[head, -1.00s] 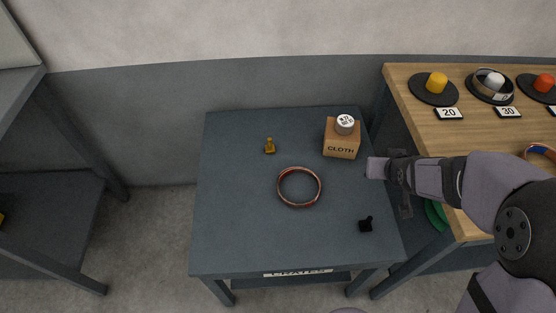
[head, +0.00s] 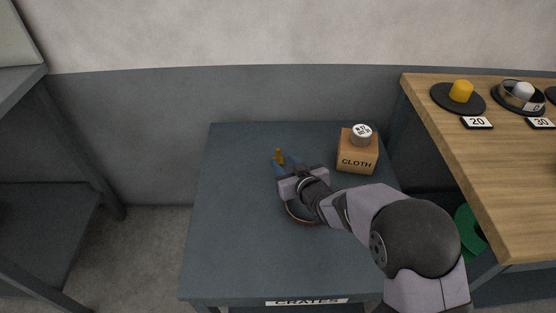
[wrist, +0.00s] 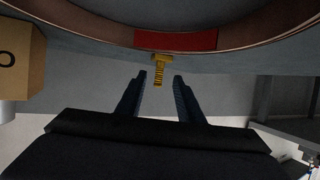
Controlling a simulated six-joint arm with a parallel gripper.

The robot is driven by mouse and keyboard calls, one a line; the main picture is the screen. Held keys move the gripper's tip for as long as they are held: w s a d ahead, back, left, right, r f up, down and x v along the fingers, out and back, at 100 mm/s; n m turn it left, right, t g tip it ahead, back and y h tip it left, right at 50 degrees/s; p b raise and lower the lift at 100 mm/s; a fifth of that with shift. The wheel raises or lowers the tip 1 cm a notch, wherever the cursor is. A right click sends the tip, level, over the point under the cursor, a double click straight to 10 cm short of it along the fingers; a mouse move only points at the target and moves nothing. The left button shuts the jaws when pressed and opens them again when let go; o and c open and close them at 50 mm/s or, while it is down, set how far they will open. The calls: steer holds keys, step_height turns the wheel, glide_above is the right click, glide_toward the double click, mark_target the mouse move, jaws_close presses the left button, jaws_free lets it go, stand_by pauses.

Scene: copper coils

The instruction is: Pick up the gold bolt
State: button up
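The gold bolt (head: 279,156) stands on the dark grey table toward the back, in the head view. In the wrist view the gold bolt (wrist: 160,70) appears just ahead of the gap between my two fingertips. My gripper (head: 284,161) reaches over the table right at the bolt, and in the wrist view my gripper (wrist: 159,76) has its fingers apart with nothing clearly held. I cannot tell whether a finger touches the bolt.
A copper coil with a red band (head: 303,219) lies under my wrist, partly hidden; the coil (wrist: 175,40) spans the top of the wrist view. A CLOTH box (head: 357,153) with a grey cylinder (head: 361,134) on it stands right of the bolt. The table's left side is clear.

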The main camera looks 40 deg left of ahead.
mark_target(279, 157)
steer(key=shift+b+x, duration=0.35)
steer(key=shift+x, duration=2.75)
jaws_close()
